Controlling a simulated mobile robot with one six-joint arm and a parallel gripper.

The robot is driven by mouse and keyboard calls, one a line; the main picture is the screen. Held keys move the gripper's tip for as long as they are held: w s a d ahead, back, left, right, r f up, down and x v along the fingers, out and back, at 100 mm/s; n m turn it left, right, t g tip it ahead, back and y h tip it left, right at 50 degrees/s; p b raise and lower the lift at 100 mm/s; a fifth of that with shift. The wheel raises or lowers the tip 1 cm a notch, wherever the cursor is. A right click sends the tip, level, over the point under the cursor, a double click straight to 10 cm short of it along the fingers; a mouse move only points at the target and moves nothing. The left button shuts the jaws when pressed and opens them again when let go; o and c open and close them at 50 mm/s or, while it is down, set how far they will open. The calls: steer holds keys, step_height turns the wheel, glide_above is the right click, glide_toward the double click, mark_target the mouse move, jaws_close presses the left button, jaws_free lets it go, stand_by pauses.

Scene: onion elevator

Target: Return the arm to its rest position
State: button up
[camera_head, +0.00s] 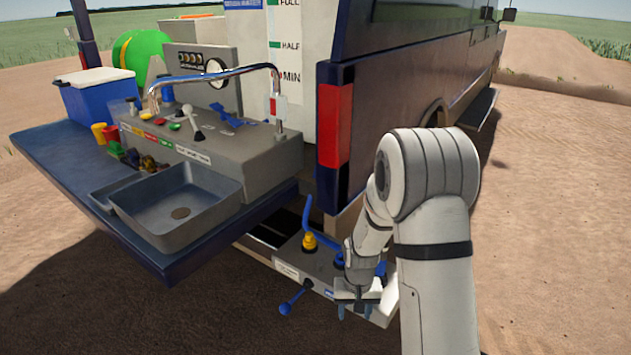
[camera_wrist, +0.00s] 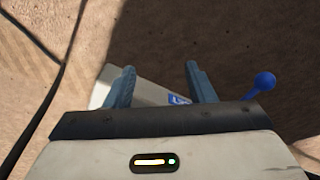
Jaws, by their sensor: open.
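My gripper (camera_head: 356,311) hangs at the end of my white arm, pointing down, by the front right part of the low grey control box under the truck's rear. In the wrist view its two blue-grey fingers (camera_wrist: 158,86) are apart with nothing between them. Beyond them are the pale box (camera_wrist: 145,92) with a blue label, dirt ground and a dark shadow. A blue ball-ended lever (camera_wrist: 264,82) shows to the right of the fingers. I cannot tell whether the gripper touches the box.
A grey sink (camera_head: 178,205) sits on the blue tailgate (camera_head: 60,185), left of my arm. The low box (camera_head: 315,268) carries a yellow-based blue lever (camera_head: 308,225). The truck's rear corner with a red lamp (camera_head: 335,125) stands close by. Open dirt ground (camera_head: 560,220) lies to the right.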

steer(key=s+d+r+t+p, duration=0.1)
steer(key=s+r+p, duration=0.4)
steer(key=r, duration=1.3)
steer(key=s+r+t, duration=0.1)
steer(key=s+r, duration=1)
steer(key=s, duration=0.4)
steer(key=shift+s+d+r+n+t, duration=0.25)
steer(key=shift+d+n+t, duration=0.05)
steer(key=shift+d+n, duration=0.1)
